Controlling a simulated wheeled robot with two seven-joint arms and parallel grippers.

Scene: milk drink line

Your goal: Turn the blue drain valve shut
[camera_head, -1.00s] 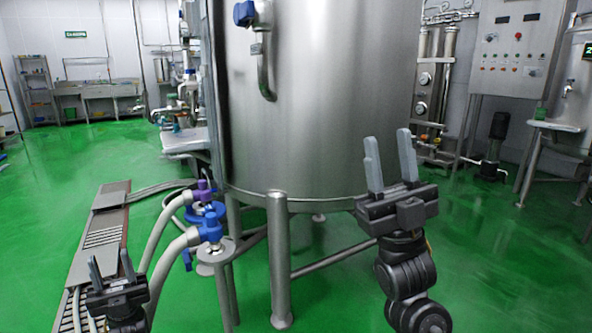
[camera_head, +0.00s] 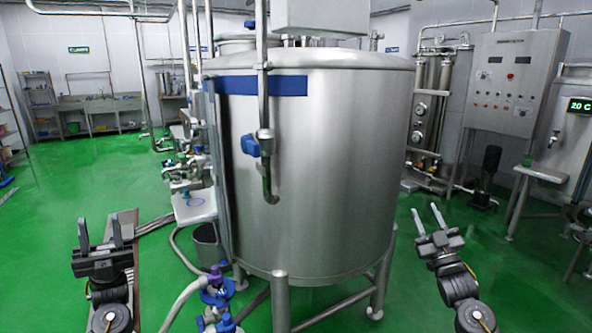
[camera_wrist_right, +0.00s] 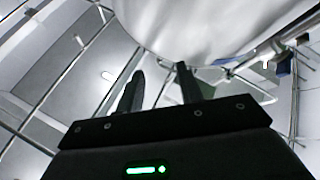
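A blue valve (camera_head: 250,145) sits on the pipe at the front left of the steel tank (camera_head: 340,160). More blue valve parts (camera_head: 216,296) and a blue fitting (camera_head: 226,323) show low by the tank's legs, partly cut off by the bottom edge; I cannot tell which is the drain valve. My left gripper (camera_head: 98,229) is open and empty, left of and apart from all these valves. My right gripper (camera_head: 428,214) is open and empty, right of the tank. Its open fingers also show in the right wrist view (camera_wrist_right: 158,82), with no valve between them.
A pale hose (camera_head: 182,300) runs to the low fittings. A grey bin (camera_head: 207,246) stands left of the tank. A tank leg (camera_head: 281,303) is at the front. A control cabinet (camera_head: 515,82) stands at the back right.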

